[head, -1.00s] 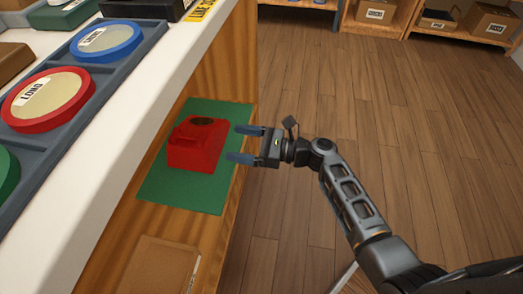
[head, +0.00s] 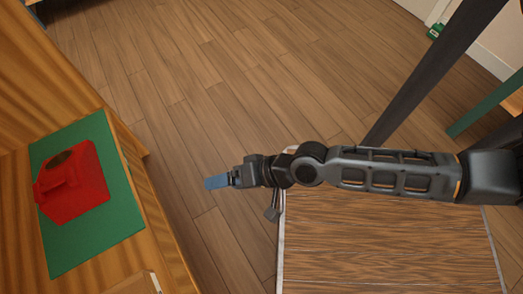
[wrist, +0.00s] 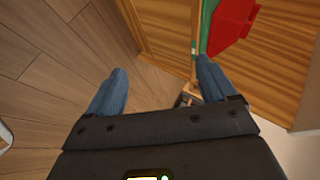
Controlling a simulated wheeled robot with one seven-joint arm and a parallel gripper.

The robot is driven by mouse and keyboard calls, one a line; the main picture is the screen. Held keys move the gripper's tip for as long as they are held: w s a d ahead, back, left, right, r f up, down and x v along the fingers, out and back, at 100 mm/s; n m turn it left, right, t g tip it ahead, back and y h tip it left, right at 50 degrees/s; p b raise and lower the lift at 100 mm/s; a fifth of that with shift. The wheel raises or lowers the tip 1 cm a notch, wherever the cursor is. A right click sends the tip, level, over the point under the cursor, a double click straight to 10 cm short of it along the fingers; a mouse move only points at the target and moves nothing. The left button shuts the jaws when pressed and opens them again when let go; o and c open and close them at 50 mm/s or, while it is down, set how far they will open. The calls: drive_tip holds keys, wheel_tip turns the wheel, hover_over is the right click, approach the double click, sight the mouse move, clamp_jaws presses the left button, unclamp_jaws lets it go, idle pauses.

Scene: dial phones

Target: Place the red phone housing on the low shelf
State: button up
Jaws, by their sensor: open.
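The red phone housing (head: 72,184) sits on a green mat (head: 108,218) on the low wooden shelf (head: 148,225), at the left of the head view. It also shows at the upper right of the wrist view (wrist: 234,24), cut off by the frame edge. My gripper (head: 214,183) is out over the floor to the right of the shelf, apart from the housing. In the wrist view its two blue fingers (wrist: 158,88) are spread with nothing between them.
A wood-topped surface with a pale edge (head: 385,240) lies below my arm. Dark and green legs (head: 435,70) stand at the upper right. Open wooden floor (head: 215,85) lies between the shelf and these. A small green object (head: 434,31) is at the far wall.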

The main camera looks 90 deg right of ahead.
drive_tip(key=s+a+r+n+t, duration=0.1)
drive_tip(key=s+r+n+t, duration=0.1)
drive_tip(key=s+r+n, duration=0.2)
drive_tip(key=s+a+r+n+t, duration=0.1)
drive_tip(key=s+r+n, duration=0.4)
drive_tip(key=r, duration=1.2)
drive_tip(key=n, duration=0.4)
drive_tip(key=shift+s+a+n+t+h, duration=0.2)
drive_tip(key=shift+a+n+t+h, duration=0.1)
drive_tip(key=shift+a+n+t, duration=0.1)
drive_tip(key=shift+c, duration=0.2)
